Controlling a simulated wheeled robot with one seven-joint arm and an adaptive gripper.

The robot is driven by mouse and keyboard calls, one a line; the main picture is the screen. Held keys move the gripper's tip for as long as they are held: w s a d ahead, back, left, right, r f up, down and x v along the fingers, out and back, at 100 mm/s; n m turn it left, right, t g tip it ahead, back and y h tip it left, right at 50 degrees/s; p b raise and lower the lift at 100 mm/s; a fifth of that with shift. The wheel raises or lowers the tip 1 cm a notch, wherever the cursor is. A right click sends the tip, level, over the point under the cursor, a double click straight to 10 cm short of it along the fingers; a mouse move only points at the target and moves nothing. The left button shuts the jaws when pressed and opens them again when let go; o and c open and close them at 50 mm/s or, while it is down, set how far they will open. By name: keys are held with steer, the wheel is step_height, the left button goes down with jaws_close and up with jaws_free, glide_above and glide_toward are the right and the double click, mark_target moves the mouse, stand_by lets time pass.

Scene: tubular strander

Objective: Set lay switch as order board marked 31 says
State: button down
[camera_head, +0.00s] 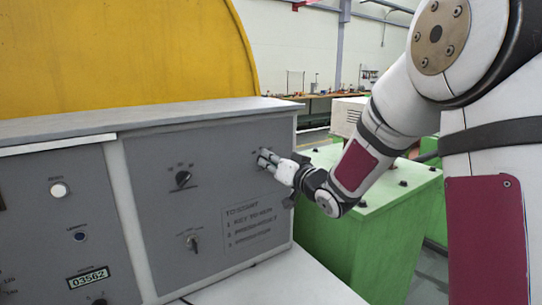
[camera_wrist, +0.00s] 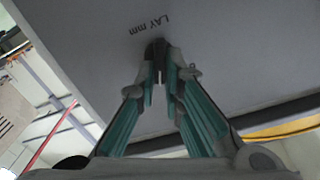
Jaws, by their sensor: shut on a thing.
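The lay switch (camera_wrist: 156,47) is a small dark knob beside the printed words "LAY mm" on a grey panel in the wrist view. My gripper (camera_wrist: 160,73) has its fingertips closed around it, and they hide most of the knob and its pointer. In the head view my gripper (camera_head: 268,160) reaches the upper right of the grey panel (camera_head: 230,205) from the right and covers the switch there. The switch setting cannot be read. No order board marked 31 can be made out in either view.
The same panel holds a black rotary knob (camera_head: 183,178), a key switch (camera_head: 192,242) and a "TO START" notice (camera_head: 249,223). A panel at left has a white button (camera_head: 58,190) and a counter reading 03562 (camera_head: 88,278). A green machine housing (camera_head: 375,220) stands right, below my arm.

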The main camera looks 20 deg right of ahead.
steer(key=m+p, duration=0.1)
steer(key=m, duration=0.1)
steer(key=m+p, duration=0.2)
steer(key=shift+d+m, duration=0.2)
steer(key=shift+m, duration=0.1)
steer(key=shift+f, duration=0.1)
stand_by(0.4)
steer(key=c, duration=1.7)
jaws_free()
steer(key=shift+w, duration=0.1)
steer(key=v, duration=1.2)
